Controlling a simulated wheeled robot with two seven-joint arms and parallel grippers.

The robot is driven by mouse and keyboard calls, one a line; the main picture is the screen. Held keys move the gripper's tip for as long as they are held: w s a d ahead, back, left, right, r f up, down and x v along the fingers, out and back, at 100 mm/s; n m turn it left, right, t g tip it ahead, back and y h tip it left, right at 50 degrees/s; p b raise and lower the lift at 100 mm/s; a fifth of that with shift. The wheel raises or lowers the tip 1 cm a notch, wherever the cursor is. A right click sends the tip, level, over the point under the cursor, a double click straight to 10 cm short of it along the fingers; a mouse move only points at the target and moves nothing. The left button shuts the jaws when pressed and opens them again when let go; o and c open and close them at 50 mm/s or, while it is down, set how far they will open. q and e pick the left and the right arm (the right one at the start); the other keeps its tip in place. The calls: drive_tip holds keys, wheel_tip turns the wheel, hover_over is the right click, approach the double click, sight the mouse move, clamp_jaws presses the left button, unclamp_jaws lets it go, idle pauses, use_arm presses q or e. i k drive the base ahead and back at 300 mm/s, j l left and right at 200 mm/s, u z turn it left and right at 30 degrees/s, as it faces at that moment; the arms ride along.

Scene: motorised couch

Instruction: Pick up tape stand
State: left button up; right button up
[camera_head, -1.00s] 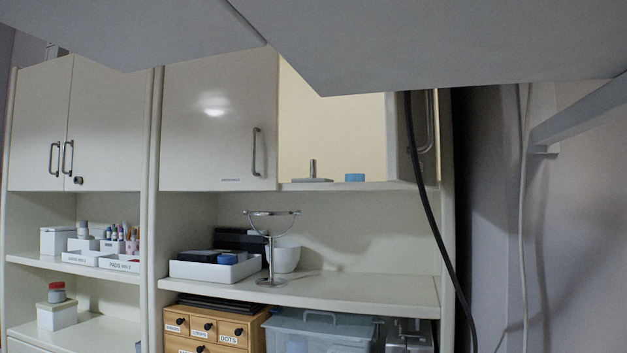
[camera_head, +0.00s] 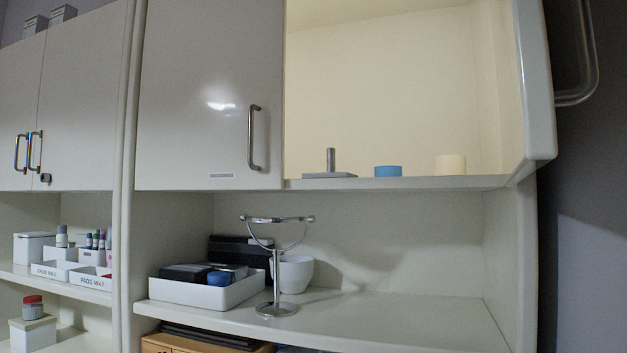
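What looks like the tape stand (camera_head: 330,174), a flat grey base with a short upright metal post, stands on the floor of the open upper cabinet, near its left side. A blue roll (camera_head: 388,171) and a cream roll (camera_head: 450,165) stand to its right on the same cabinet floor. The post carries nothing. Neither of my grippers is in view.
The open cabinet door (camera_head: 536,80) juts out at the right. The closed door (camera_head: 210,90) covers the left part. Below, the shelf (camera_head: 390,318) holds a metal ring stand (camera_head: 277,280), a white bowl (camera_head: 296,274) and a white tray (camera_head: 205,293); its right side is clear.

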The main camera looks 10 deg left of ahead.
sight(331, 164)
drive_tip(key=i+j+u, duration=0.1)
drive_tip(key=i, duration=0.4)
drive_tip(key=i+j+u, duration=0.1)
drive_tip(key=i, duration=0.4)
